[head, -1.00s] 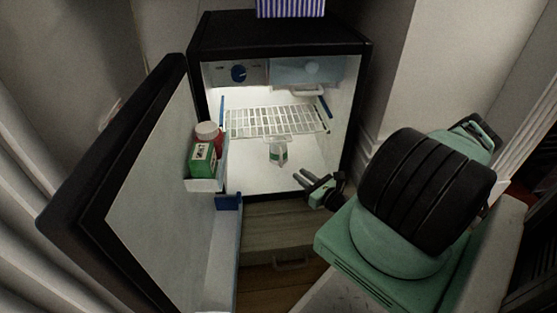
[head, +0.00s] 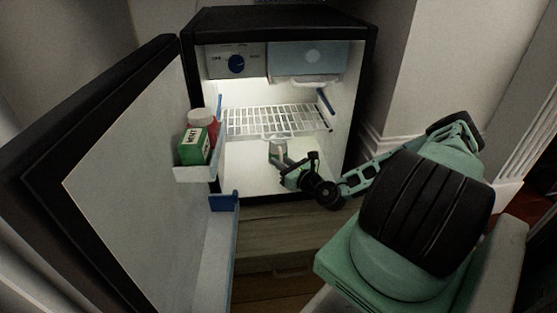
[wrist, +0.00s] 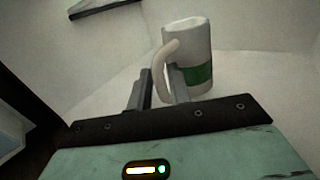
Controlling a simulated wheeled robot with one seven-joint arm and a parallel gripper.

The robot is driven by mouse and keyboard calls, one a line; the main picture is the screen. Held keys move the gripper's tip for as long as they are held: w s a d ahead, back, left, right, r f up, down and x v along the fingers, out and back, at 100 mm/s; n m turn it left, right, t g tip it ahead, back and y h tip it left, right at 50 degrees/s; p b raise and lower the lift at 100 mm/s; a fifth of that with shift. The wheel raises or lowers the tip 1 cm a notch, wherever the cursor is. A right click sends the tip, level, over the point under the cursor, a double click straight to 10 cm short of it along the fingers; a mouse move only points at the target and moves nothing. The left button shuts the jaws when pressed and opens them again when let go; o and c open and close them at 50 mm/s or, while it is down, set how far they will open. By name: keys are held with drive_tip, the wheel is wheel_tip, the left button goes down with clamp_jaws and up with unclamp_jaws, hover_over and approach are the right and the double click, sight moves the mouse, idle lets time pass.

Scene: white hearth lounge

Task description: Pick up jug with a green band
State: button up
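The jug with a green band (head: 278,152) stands upright on the fridge floor, below the wire shelf. In the wrist view the jug (wrist: 199,52) is white with a green band, and its pale curved handle points left towards my fingers. My gripper (head: 287,175) reaches in low through the open fridge front, at the jug's lower right side. In the wrist view the two dark fingers of my gripper (wrist: 158,85) are close together, with the handle filling the narrow gap between them. The contact of the fingertips with the handle is partly hidden.
The fridge (head: 365,60) is open, its door (head: 125,170) swung out left. A green box (head: 193,147) and a white-capped red container (head: 202,117) sit in the door shelf. The wire shelf (head: 275,119) spans above the jug. The fridge's right wall is near my arm.

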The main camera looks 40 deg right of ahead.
drive_tip(key=shift+r, duration=0.1)
clamp_jaws()
